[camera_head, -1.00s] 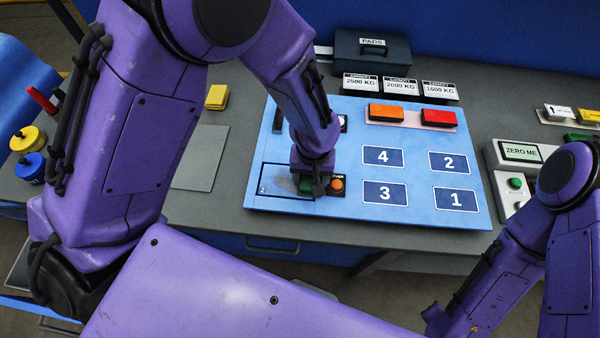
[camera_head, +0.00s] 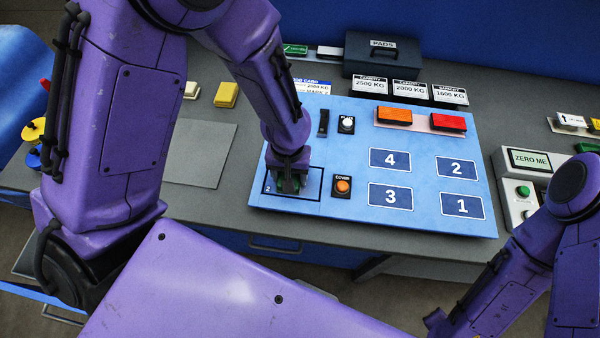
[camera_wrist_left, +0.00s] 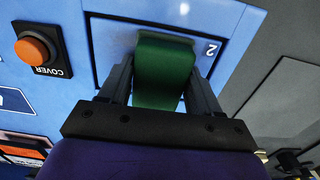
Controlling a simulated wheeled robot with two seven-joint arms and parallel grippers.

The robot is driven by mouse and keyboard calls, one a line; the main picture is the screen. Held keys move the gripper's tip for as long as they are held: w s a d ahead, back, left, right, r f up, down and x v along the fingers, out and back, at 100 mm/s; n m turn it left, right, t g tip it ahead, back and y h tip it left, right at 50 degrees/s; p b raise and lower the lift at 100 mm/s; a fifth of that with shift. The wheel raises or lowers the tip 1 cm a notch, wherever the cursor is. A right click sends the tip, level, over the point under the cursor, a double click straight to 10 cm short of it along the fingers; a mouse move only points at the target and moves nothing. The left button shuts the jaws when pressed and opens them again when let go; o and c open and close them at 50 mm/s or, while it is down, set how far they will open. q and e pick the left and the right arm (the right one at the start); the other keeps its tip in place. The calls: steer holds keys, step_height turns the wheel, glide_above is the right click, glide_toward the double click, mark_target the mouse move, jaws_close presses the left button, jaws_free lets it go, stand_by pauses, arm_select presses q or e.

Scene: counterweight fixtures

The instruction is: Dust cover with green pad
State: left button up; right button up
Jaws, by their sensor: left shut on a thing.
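My left gripper (camera_head: 290,182) is shut on a green pad (camera_wrist_left: 163,72), held between its two black fingers. In the head view the gripper is over the outlined rectangle (camera_head: 313,198) marked 2 at the front left of the light blue board (camera_head: 420,228); it hides most of the pad. I cannot tell whether the pad touches the board. The orange COVER button (camera_head: 343,186) sits just right of that rectangle, and it also shows in the left wrist view (camera_wrist_left: 34,49). No cover is clearly visible. My right gripper is not in view.
Orange (camera_head: 394,115) and red (camera_head: 448,121) pads lie at the board's back. Behind stand capacity signs (camera_head: 410,91) and a dark PADS box (camera_head: 383,56). A yellow block (camera_head: 227,94) and a grey plate (camera_head: 199,154) lie left. A ZERO ME device (camera_head: 528,158) stands right.

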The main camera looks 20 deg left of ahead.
mark_target(316, 184)
arm_select(q)
steer(key=shift+s+a+r, duration=0.1)
steer(key=shift+s+a, duration=0.1)
steer(key=shift+a, duration=0.6)
steer(key=shift+s+a+f, duration=0.1)
steer(key=shift+s+a, duration=0.15)
steer(key=shift+a, duration=0.5)
steer(key=shift+s+a+r, duration=0.1)
steer(key=shift+s+a, duration=0.1)
steer(key=shift+a, duration=0.85)
steer(key=shift+s, duration=0.1)
steer(key=shift+w+d+f, duration=0.1)
steer(key=shift+w+d, duration=0.05)
steer(key=shift+d, duration=0.6)
steer(key=shift+w+d+f, duration=0.1)
steer(key=shift+w+d, duration=0.1)
steer(key=shift+d, duration=0.5)
steer(key=shift+w+d+f, duration=0.1)
steer(key=shift+w+d, duration=0.05)
steer(key=shift+d, duration=0.6)
steer(key=shift+c, duration=0.4)
steer(key=shift+w+d+r, duration=0.1)
steer(key=shift+w+d, duration=0.3)
steer(key=shift+d, duration=0.85)
steer(key=shift+w+d+r, duration=0.1)
steer(key=shift+w+d, duration=0.3)
steer(key=shift+d, duration=0.85)
steer(key=shift+w+d, duration=0.4)
steer(key=shift+d, duration=0.85)
steer(key=shift+a, duration=0.1)
